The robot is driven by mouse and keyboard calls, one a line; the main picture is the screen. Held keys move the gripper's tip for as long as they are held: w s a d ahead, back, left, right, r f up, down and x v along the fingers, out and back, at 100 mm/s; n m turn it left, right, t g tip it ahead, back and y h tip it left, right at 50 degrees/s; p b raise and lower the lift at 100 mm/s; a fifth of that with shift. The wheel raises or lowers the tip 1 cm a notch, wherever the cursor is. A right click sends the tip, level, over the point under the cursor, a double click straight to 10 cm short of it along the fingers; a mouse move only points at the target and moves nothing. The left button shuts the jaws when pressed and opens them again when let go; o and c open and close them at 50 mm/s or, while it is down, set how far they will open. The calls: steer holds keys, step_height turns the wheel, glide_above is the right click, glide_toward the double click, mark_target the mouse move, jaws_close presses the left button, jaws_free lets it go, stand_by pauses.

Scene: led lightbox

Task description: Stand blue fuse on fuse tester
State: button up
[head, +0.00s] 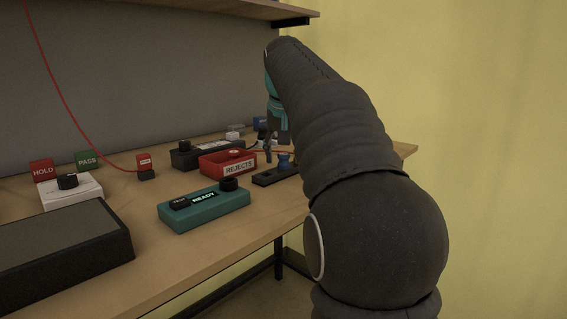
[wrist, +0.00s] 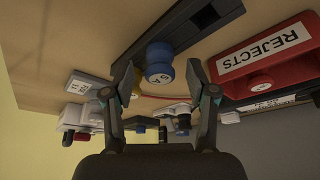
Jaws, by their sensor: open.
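The blue fuse (wrist: 159,60) has a white label end and stands on a dark strip-shaped holder (wrist: 190,30) in the wrist view. In the head view the blue fuse (head: 284,160) is at the right part of the bench, on the dark holder (head: 268,178). My gripper (wrist: 160,76) is open, with one fingertip on each side of the fuse in the picture; contact is not visible. In the head view my gripper (head: 268,152) points down just left of the fuse, partly hidden by my arm. A teal box with a READY display (head: 204,207), apparently the fuse tester, sits nearer the front.
A red REJECTS bin (head: 228,163) stands close left of the holder and also shows in the wrist view (wrist: 266,58). Behind it is a black box (head: 196,155). A dark-topped case (head: 62,248) fills the front left. A shelf overhangs the back.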

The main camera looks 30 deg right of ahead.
mark_target(288, 154)
steer(key=shift+w+f, duration=0.15)
steer(key=shift+f, duration=0.2)
steer(key=shift+c, duration=0.2)
steer(key=c, duration=1)
steer(key=shift+r, duration=0.1)
steer(key=shift+r, duration=0.7)
steer(key=r, duration=0.3)
steer(key=shift+s+d+r, duration=0.1)
steer(key=shift+s+d, duration=0.2)
steer(key=shift+d, duration=0.1)
steer(key=s+d+r, duration=0.6)
steer(key=s+d, duration=0.1)
steer(key=shift+s+d+r, duration=0.15)
steer(key=shift+s+d, duration=0.1)
steer(key=shift+d, duration=0.15)
jaws_close()
